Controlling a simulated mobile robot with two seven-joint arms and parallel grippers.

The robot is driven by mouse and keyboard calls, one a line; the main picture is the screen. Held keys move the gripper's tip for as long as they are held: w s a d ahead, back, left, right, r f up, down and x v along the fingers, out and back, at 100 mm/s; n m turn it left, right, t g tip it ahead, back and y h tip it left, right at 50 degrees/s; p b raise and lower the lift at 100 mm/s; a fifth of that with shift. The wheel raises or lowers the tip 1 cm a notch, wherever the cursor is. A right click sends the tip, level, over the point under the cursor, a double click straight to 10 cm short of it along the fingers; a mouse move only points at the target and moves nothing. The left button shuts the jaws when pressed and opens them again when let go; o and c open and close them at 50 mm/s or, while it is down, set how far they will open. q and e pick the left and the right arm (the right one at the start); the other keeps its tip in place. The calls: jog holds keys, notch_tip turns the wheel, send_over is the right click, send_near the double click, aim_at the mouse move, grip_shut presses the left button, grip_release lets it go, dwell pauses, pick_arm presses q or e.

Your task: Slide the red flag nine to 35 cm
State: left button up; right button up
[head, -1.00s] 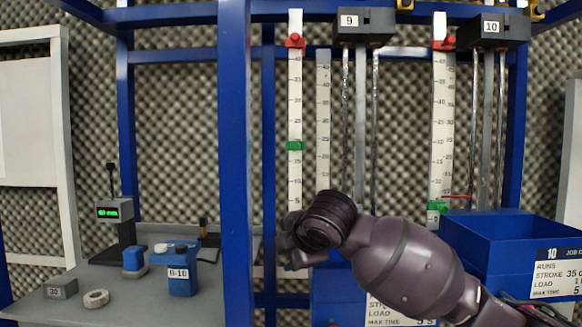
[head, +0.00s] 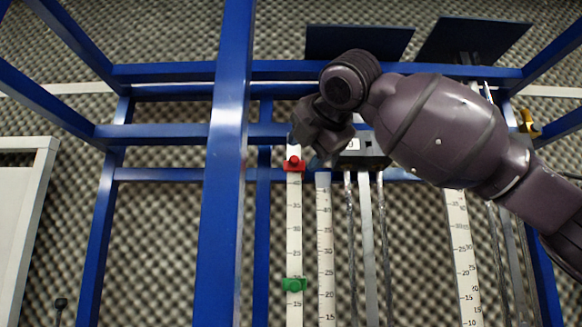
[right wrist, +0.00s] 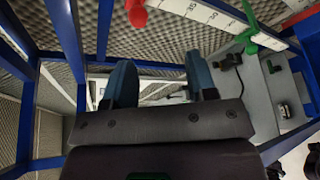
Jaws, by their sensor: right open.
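The red flag (head: 294,163) with its round knob sits near the top of the left white scale (head: 294,225), above the green flag (head: 294,285). My right gripper (head: 318,158) is beside the red flag, close to its right and upper side in the picture; I cannot tell if they touch. In the right wrist view its two blue fingers (right wrist: 160,80) are apart with nothing between them. The red flag (right wrist: 137,12) shows there at the top edge, beyond the fingers, and the green flag (right wrist: 250,30) is to the right. My left gripper is not in view.
A blue post (head: 225,165) stands left of the scale. A second scale (head: 325,250) and metal rods (head: 365,250) are just to its right. The station-nine block (head: 362,160) is partly hidden behind my right arm. Another scale (head: 462,255) stands farther right.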

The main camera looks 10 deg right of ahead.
aim_at(296, 158)
jog(key=w, duration=0.2)
jog(key=w+p, duration=0.1)
jog(key=w, duration=0.2)
jog(key=w+r, duration=0.1)
jog(key=w, duration=0.1)
jog(key=shift+w+a+p, duration=0.2)
jog(key=shift+w+p, duration=0.15)
jog(key=shift+w, duration=0.05)
jog(key=shift+w+f, duration=0.1)
jog(key=shift+w, duration=0.55)
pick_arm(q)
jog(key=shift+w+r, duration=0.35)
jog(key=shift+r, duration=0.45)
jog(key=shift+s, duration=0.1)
pick_arm(e)
jog(key=shift+a, duration=0.1)
grip_shut()
